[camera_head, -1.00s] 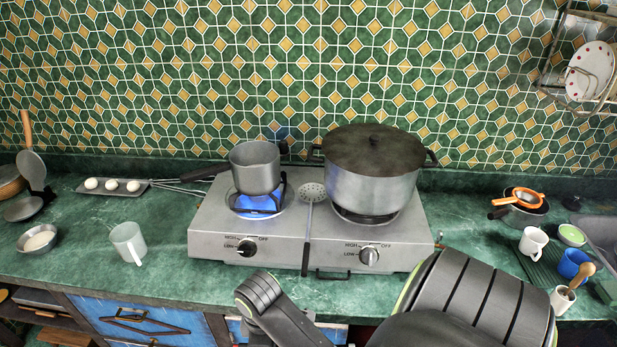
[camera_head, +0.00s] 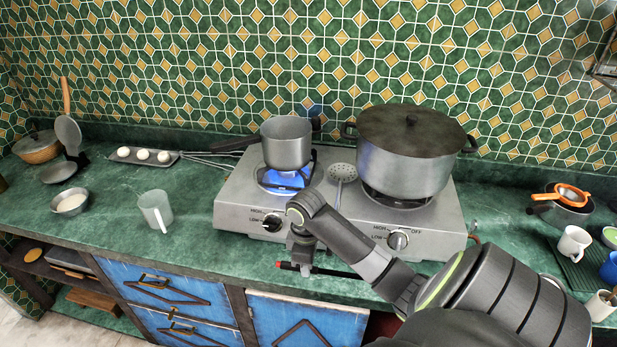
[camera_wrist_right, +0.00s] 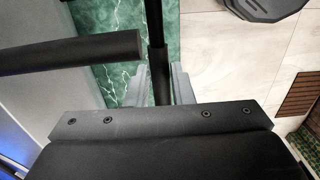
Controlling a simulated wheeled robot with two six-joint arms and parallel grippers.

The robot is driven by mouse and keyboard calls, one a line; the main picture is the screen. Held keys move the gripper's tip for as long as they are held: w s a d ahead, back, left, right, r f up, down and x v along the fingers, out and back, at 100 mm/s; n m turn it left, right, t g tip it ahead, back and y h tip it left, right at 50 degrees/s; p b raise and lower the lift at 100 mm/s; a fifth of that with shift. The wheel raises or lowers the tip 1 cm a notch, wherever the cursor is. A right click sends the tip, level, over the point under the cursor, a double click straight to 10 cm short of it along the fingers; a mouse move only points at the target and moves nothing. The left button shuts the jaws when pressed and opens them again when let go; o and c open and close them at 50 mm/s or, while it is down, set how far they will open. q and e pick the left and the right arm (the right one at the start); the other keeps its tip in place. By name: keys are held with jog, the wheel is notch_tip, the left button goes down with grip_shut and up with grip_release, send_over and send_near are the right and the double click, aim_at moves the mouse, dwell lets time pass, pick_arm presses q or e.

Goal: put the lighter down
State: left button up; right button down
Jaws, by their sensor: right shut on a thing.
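The lighter (camera_head: 284,265) is a thin dark stick with a red end, lying roughly level across the head view at the counter's front edge. My right gripper (camera_head: 303,266) is shut on it, just in front of the hotplate. In the right wrist view the lighter (camera_wrist_right: 160,75) runs as a black rod between the fingers, with green counter and pale floor beyond. I cannot tell whether it touches the counter. My left gripper is out of view.
The hotplate (camera_head: 237,212) carries a saucepan (camera_head: 287,145) over a lit blue flame and a big lidded pot (camera_head: 405,165). A skimmer (camera_head: 342,174) lies between them. A clear cup (camera_head: 156,210) stands left; green counter (camera_head: 115,212) around it is partly free.

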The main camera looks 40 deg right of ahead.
jog(key=shift+w+d+r, duration=0.1)
jog(key=shift+w+d, duration=0.45)
jog(key=shift+d, duration=0.3)
notch_tip(320, 180, down, 3)
jog(key=shift+w+d+f+p, duration=0.1)
jog(key=shift+f+p, duration=0.05)
jog(key=shift+p, duration=0.4)
jog(key=shift+f, duration=0.15)
jog(key=shift+f, duration=0.2)
jog(key=c, duration=1.3)
grip_release()
jog(key=shift+o, duration=0.2)
jog(key=shift+r, duration=0.1)
